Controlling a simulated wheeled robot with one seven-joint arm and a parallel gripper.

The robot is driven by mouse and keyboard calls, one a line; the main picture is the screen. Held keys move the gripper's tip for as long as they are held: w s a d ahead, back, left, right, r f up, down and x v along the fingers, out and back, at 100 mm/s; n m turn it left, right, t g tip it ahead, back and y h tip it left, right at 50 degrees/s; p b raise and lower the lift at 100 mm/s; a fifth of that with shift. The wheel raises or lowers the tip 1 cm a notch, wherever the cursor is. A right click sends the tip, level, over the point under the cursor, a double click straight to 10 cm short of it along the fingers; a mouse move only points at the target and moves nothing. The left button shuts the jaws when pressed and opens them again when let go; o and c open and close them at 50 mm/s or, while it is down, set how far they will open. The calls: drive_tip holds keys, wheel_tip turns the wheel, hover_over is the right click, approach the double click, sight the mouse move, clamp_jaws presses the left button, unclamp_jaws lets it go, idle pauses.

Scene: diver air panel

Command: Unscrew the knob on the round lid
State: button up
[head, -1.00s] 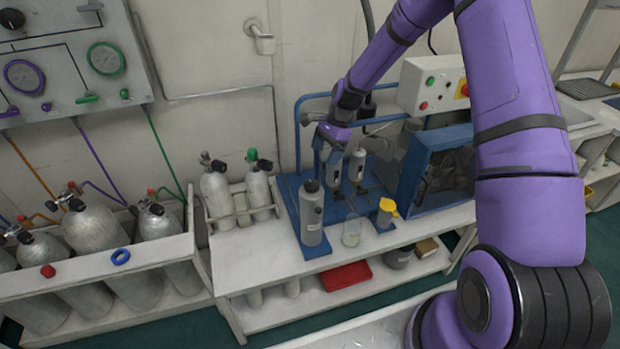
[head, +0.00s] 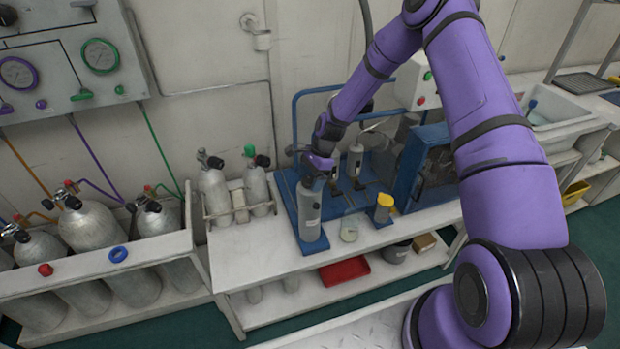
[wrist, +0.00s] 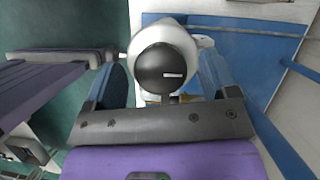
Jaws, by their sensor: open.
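In the wrist view, a black round knob (wrist: 166,68) with a short white mark sits on a pale round lid (wrist: 142,42), seen from above. My gripper (wrist: 160,72) is open, with one blue-padded finger on each side of the knob. Gaps show between the fingers and the knob, and nothing is held. I cannot tell how far the fingertips are above the lid. In the head view, my gripper (head: 316,168) is over the top of the front grey cylinder (head: 309,212), which stands upright on a blue base. It hides the knob there.
Smaller cylinders (head: 354,160) stand just behind on the blue stand. A glass jar (head: 349,230) and a yellow-topped container (head: 384,206) are to the right. A blue open-fronted box (head: 412,180) stands further right. The white bench top to the left (head: 250,255) is clear.

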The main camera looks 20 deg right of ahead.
drive_tip(key=shift+f, duration=0.1)
drive_tip(key=c, duration=0.9)
drive_tip(key=shift+c, duration=0.2)
